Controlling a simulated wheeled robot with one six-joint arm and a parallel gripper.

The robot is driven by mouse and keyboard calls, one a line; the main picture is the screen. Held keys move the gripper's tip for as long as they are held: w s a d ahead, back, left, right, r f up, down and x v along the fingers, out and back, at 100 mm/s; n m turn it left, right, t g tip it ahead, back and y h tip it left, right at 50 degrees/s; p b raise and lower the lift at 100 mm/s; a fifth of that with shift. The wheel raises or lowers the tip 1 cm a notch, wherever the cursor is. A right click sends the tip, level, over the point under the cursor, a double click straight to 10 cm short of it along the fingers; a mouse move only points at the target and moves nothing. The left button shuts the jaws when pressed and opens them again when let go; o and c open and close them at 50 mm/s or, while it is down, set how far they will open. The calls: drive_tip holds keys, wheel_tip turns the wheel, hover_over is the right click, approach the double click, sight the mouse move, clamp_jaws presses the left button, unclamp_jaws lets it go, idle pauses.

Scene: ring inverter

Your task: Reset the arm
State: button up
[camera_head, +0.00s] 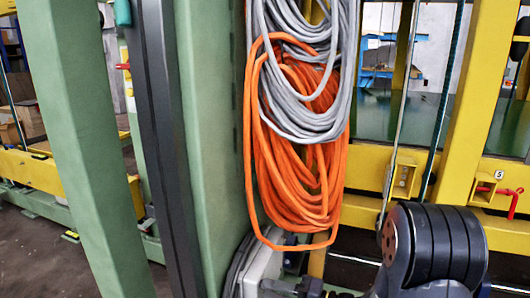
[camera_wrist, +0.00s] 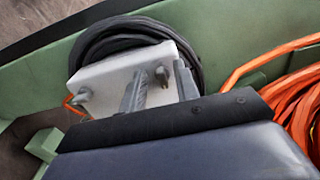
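My gripper (camera_wrist: 160,82) shows in the wrist view with its two grey fingers apart and nothing clasped between them. Beyond the fingers is a white plate (camera_wrist: 112,72) with small grey knobs. One knob (camera_wrist: 162,75) appears in the gap between the fingers, and I cannot tell how far off it is. In the head view my arm (camera_head: 430,245) fills the lower right and reaches left toward the white plate (camera_head: 262,268). The gripper's fingertips are not clear there.
A black cable coil (camera_wrist: 135,32) hangs behind the white plate. Orange cable (camera_head: 300,185) and grey cable (camera_head: 300,75) hang above on a green post (camera_head: 205,130). Yellow beams (camera_head: 468,100) and a red handle (camera_head: 508,197) stand to the right.

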drive_tip(key=p+v, duration=0.3)
drive_tip(key=v, duration=0.7)
drive_tip(key=w+a+m, duration=0.1)
drive_tip(key=a, duration=0.2)
drive_tip(key=w+a+m, duration=0.1)
drive_tip(key=a, duration=0.2)
drive_tip(key=w+a+r+m, duration=0.1)
drive_tip(key=a+m, duration=0.1)
drive_tip(key=a, duration=0.1)
drive_tip(key=shift+w+a+p, duration=0.25)
drive_tip(key=shift+a+p, duration=0.05)
drive_tip(key=m+p, duration=0.5)
drive_tip(key=p, duration=0.2)
drive_tip(key=shift+w+r+m, duration=0.15)
drive_tip(key=shift+r+m, duration=0.05)
drive_tip(key=shift+m, duration=0.2)
drive_tip(key=m+p, duration=0.1)
drive_tip(key=p, duration=0.1)
drive_tip(key=m+p, duration=0.4)
drive_tip(key=shift+w+d+r, duration=0.1)
drive_tip(key=shift+w+r, duration=0.05)
drive_tip(key=shift+w, duration=0.1)
drive_tip(key=shift+w+d+f+m+p, duration=0.1)
drive_tip(key=shift+f+m+p, duration=0.1)
drive_tip(key=shift+m+p, duration=1.4)
